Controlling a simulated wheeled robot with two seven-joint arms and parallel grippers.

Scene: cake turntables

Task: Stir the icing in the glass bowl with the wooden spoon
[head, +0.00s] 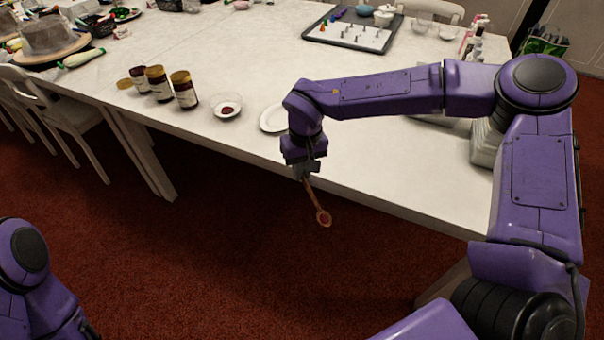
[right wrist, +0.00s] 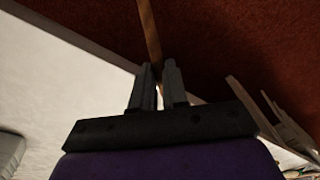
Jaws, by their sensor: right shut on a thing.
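My right gripper (head: 303,174) is shut on the handle of the wooden spoon (head: 322,216) and holds it past the table's near edge, above the red floor. The spoon tilts with its bowl end down, and the bowl has a reddish patch. In the right wrist view the spoon handle (right wrist: 150,32) runs up from between the fingers (right wrist: 160,84). A small glass bowl (head: 227,108) with dark red contents stands on the table, left of the gripper. My left gripper is not in view; only part of my left arm shows at the lower left.
Several dark jars (head: 158,84) stand left of the glass bowl, with a loose lid (head: 125,84) beside them. A white plate (head: 272,119) lies behind my right gripper. A dark tray (head: 312,35) with small items is at the back of the white table (head: 235,62). White chairs (head: 75,130) stand at the left.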

